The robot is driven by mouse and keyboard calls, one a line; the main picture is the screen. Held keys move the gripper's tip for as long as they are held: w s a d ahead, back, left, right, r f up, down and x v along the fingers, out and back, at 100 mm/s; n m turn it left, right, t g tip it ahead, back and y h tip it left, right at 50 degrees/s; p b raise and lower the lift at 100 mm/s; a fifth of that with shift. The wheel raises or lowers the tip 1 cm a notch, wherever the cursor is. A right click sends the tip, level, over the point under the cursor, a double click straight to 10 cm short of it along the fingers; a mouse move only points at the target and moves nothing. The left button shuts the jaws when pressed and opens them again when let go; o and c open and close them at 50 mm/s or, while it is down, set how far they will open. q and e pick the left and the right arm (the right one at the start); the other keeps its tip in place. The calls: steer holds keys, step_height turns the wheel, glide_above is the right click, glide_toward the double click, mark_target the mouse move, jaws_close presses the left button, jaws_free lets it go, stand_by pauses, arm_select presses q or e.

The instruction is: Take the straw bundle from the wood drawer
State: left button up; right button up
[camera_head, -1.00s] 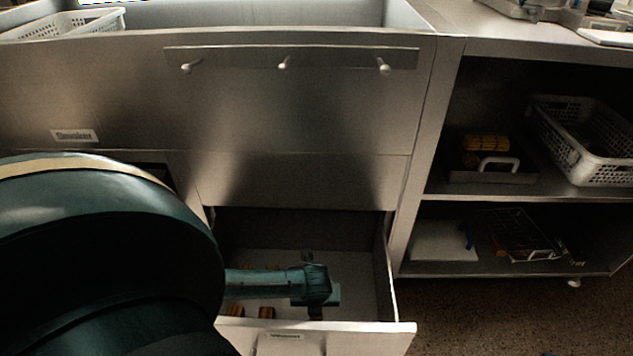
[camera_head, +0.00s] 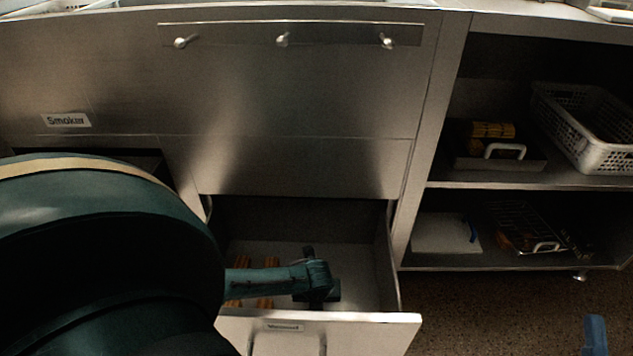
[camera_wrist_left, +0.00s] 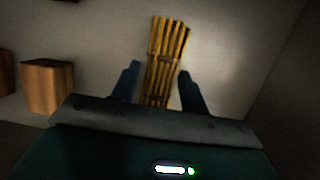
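The wood drawer (camera_head: 290,318) stands open at the bottom of the steel counter. My left gripper (camera_head: 318,290) reaches down into it near its right half. In the left wrist view the straw bundle (camera_wrist_left: 168,50), yellow and tied-looking, lies on the drawer floor. My left gripper (camera_wrist_left: 157,88) is open there, with one blue finger on each side of the bundle's near end. A gap shows on both sides. In the head view the gripper and arm hide the bundle.
Wood blocks (camera_head: 265,290) lie in the drawer's left part, and one wood block (camera_wrist_left: 47,86) shows left of the bundle. The drawer's right wall (camera_head: 388,262) is close to the gripper. Shelves on the right hold a white perforated basket (camera_head: 600,155) and trays.

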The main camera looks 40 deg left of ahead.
arm_select(q)
steer(key=c, duration=0.7)
